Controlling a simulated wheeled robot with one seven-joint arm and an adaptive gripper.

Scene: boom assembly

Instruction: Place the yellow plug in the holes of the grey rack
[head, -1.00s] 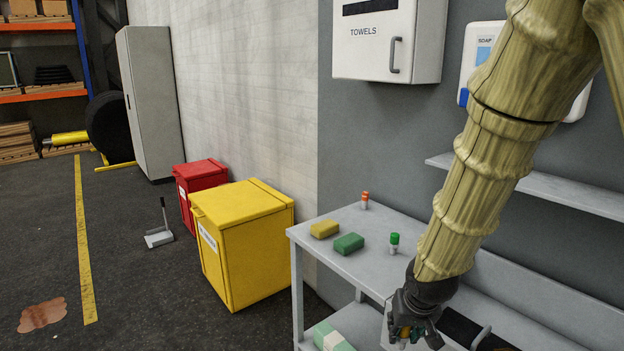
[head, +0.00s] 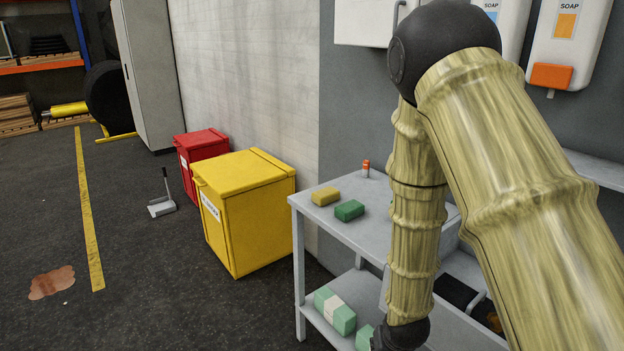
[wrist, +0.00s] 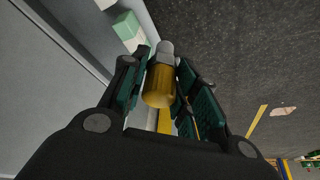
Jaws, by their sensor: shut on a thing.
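My gripper (wrist: 165,62) is shut on the yellow plug (wrist: 159,88), which sits between the green-padded fingers in the wrist view. The plug has a yellow body and a pale grey tip that points away from the palm. The fingers and the plug are out of sight there. I cannot make out the grey rack for certain in either view.
The grey bench (head: 375,233) holds a yellow block (head: 326,196), a green block (head: 349,211) and an orange-capped item (head: 366,169). Green-and-white packs (head: 335,311) lie on its lower shelf. A yellow bin (head: 245,215) and a red bin (head: 201,150) stand left.

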